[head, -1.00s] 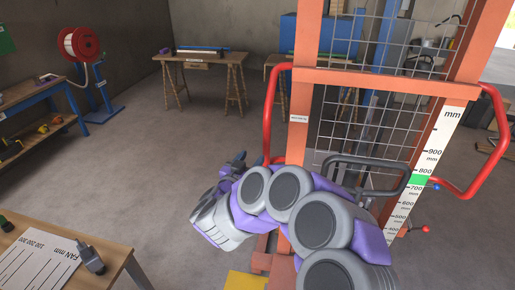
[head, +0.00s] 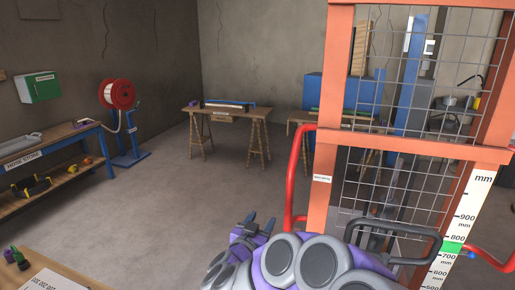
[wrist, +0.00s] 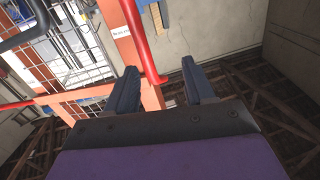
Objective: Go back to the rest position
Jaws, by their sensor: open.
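My gripper (head: 259,223) shows low in the head view, at the end of my folded grey and purple arm, with its two dark fingers pointing up. In the wrist view its fingers (wrist: 160,88) stand apart with nothing between them. An orange frame (head: 324,110) with a wire grid stands just right of my gripper. Its red curved handle (head: 294,180) is close to my gripper in the picture; in the wrist view the red bar (wrist: 140,45) passes beyond the fingers. I cannot tell the exact gap.
A millimetre scale (head: 467,215) with a green mark and a dark grey handle (head: 400,232) are at the right. A table corner (head: 55,278) is at lower left. A blue workbench (head: 52,152) and red hose reel (head: 119,94) stand left. The middle floor is clear.

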